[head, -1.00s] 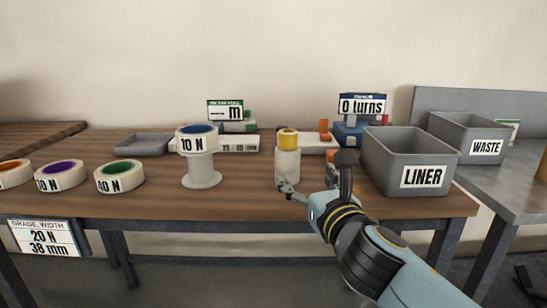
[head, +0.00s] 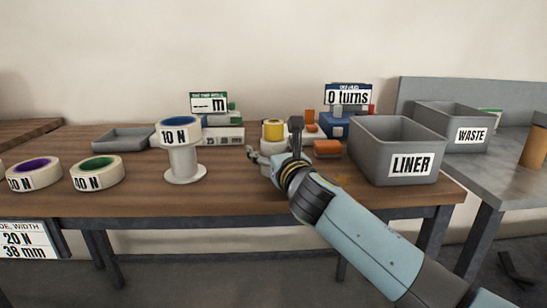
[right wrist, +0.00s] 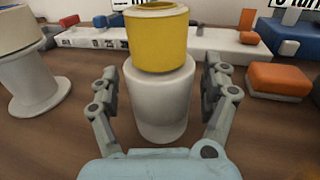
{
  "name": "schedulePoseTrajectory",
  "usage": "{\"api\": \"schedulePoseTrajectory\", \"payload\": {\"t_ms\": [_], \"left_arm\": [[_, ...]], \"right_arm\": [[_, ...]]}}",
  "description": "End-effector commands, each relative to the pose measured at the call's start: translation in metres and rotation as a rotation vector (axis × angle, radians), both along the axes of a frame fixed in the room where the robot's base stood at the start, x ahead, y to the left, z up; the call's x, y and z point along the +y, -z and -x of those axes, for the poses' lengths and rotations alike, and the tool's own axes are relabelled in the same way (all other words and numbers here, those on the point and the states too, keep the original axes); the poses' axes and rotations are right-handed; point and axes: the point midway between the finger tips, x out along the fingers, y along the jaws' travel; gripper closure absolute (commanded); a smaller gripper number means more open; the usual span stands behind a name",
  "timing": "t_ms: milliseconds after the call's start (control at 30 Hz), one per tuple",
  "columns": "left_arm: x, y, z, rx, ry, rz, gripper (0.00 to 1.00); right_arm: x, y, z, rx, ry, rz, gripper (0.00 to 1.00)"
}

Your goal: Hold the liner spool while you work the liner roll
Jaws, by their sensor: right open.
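A white cylinder (right wrist: 158,105) with a yellow roll (right wrist: 157,38) on top stands upright on the table, seemingly the liner spool, though it carries no label. In the head view the yellow roll (head: 273,129) shows above my right gripper (head: 274,146), which hides much of the cylinder. My right gripper (right wrist: 160,82) is open, with one finger on each side of the white cylinder. Gaps show between the fingers and the cylinder in the wrist view. My left gripper is not in view.
A blue-cored 10 N roll (head: 181,131) sits on a white stand (head: 184,167) to the left. The grey LINER bin (head: 396,150) is at right, with the WASTE bin (head: 454,126) behind it. An orange block (head: 327,149) lies close right of the gripper. Purple and green rolls lie at front left.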

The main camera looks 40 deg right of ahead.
Motion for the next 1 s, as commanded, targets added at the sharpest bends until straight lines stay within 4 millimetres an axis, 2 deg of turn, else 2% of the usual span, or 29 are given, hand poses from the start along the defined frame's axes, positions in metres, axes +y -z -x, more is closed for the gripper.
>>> {"api": "schedulePoseTrajectory", "payload": {"t_ms": [200, 700, 833, 900, 1000], "left_arm": [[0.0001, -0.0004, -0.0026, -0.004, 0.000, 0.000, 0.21], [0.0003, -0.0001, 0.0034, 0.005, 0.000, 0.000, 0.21], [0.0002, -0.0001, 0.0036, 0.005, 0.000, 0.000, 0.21], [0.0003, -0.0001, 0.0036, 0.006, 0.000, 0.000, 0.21], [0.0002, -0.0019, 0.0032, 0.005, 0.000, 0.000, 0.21]], "right_arm": [[-0.0002, 0.0000, -0.0004, 0.001, 0.000, 0.000, 0.21], [0.0000, 0.0001, -0.0001, 0.001, 0.000, 0.000, 0.86], [0.0000, -0.0006, -0.0002, -0.001, 0.000, 0.000, 0.88], [0.0000, -0.0006, -0.0002, -0.001, 0.000, 0.000, 1.00], [0.0000, -0.0030, -0.0002, -0.001, 0.000, 0.000, 1.00]]}}
